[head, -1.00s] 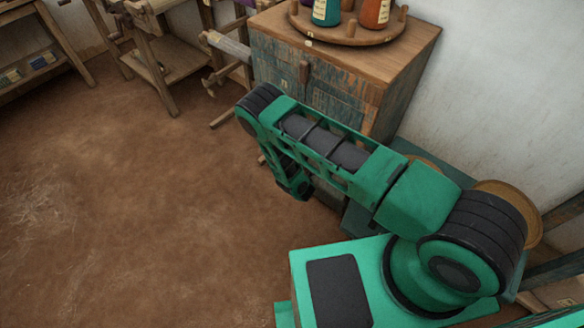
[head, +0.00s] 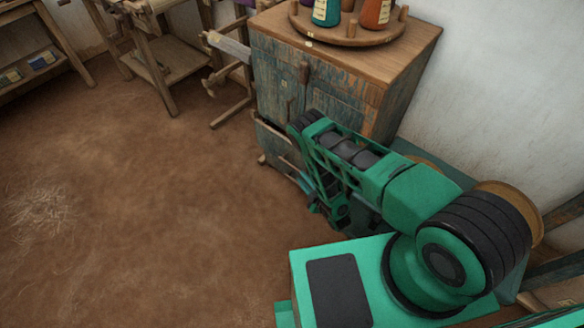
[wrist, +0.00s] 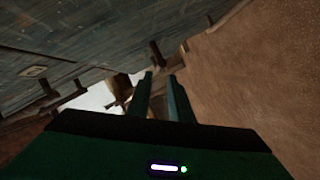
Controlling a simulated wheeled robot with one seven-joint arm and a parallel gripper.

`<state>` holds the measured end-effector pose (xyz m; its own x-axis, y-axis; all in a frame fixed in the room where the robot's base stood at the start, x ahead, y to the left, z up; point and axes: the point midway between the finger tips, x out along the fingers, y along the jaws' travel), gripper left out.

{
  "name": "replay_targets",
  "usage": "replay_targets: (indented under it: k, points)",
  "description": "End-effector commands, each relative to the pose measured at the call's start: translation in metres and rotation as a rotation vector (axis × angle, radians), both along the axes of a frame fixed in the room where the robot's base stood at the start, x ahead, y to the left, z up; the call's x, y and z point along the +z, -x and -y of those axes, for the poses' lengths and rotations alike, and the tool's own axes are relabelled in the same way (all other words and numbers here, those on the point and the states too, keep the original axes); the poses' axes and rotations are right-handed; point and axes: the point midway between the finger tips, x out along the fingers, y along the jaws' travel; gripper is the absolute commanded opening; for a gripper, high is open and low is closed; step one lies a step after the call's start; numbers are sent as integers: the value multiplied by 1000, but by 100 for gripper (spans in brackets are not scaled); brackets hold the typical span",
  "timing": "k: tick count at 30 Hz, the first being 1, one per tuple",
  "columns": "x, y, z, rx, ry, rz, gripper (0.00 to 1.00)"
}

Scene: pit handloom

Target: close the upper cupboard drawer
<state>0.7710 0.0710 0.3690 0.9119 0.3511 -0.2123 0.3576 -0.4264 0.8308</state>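The weathered blue-green wooden cupboard (head: 330,90) stands against the wall in the head view. Below its doors, a drawer front (head: 272,140) shows at the left and seems to stand out from the cupboard face. My arm hides the rest of the lower front. In the wrist view, the cupboard face (wrist: 90,35) fills the upper left, tilted, with dark handles on it. My gripper (wrist: 160,77) shows two parallel fingers with a gap and nothing seen between them. It is low beside the cupboard front; whether it touches the drawer cannot be told.
A wooden loom frame (head: 165,60) stands left of the cupboard, and a low shelf (head: 35,65) is at the far left. The earthen floor (head: 130,220) is clear in front.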

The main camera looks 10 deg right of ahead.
Motion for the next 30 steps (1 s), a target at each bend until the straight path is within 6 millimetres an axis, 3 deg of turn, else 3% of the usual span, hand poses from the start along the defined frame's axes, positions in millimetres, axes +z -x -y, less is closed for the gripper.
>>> replay_targets:
  k: [9,15,29,30]
  points:
    - [-12,-55,-21,0,0,2,19]
    - [-18,-78,-31,0,1,0,19]
    - [-20,-89,-35,1,1,0,19]
    - [-20,-89,-35,1,1,0,12]
